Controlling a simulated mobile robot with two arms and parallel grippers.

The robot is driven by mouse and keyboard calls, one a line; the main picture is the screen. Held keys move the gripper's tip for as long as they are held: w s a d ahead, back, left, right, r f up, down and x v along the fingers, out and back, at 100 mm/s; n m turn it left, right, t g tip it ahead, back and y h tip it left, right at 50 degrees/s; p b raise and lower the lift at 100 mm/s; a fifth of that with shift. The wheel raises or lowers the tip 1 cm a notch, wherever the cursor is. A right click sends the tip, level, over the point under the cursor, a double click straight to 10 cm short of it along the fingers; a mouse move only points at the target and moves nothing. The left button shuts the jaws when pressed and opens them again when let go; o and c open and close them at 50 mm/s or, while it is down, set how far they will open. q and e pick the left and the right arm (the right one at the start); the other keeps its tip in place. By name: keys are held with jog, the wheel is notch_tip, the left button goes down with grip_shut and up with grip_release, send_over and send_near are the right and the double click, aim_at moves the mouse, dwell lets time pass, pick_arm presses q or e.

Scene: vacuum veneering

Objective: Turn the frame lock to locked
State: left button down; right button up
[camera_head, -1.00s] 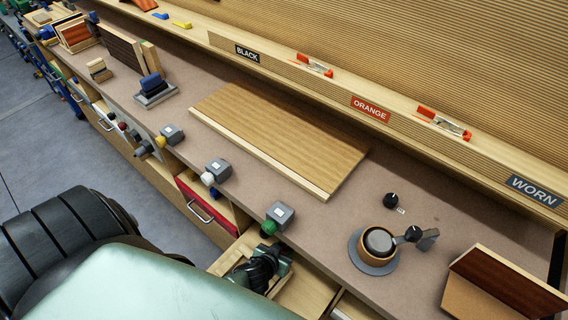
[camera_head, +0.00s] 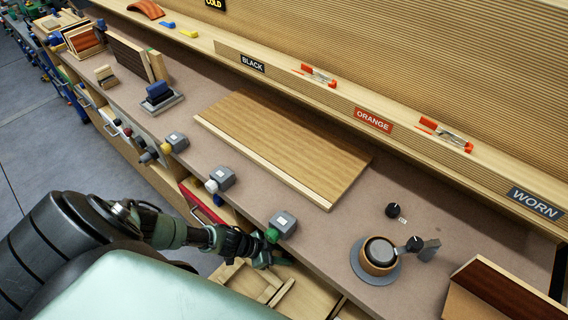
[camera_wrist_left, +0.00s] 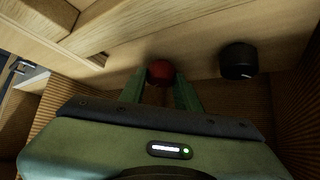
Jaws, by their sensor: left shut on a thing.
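In the left wrist view a round red knob (camera_wrist_left: 160,72) sits on the pale wooden face between the two green fingers of my left gripper (camera_wrist_left: 163,84). The gripper is shut on this knob. A black round knob (camera_wrist_left: 238,61) sits to the right of it, apart from the fingers. No lock marking is readable. In the head view my left gripper (camera_head: 276,261) reaches to the bench's front edge, just below a grey box (camera_head: 282,223) with a green knob (camera_head: 272,236). The held red knob is hidden there. My right gripper is not in view.
A pale wooden drawer (camera_head: 312,296) is open below the gripper. A wide wooden board (camera_head: 285,150) lies on the bench. A round pot (camera_head: 379,254) on a grey disc and a black dial (camera_head: 393,210) stand at the right. Grey boxes line the front edge.

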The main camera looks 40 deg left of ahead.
pick_arm(q)
jog(key=shift+w+a+m+g+h+b, duration=0.2)
jog(key=shift+m+g+h+b, duration=0.25)
jog(key=shift+m, duration=0.35)
jog(key=shift+d, duration=0.1)
jog(key=c, duration=1)
grip_release()
jog(key=v, duration=0.6)
jog(key=shift+s+a+r, duration=0.15)
jog(key=shift+a+r, duration=0.1)
jog(key=shift+s+a+r, duration=0.2)
jog(key=shift+a+r, duration=0.1)
jog(key=shift+r, duration=0.15)
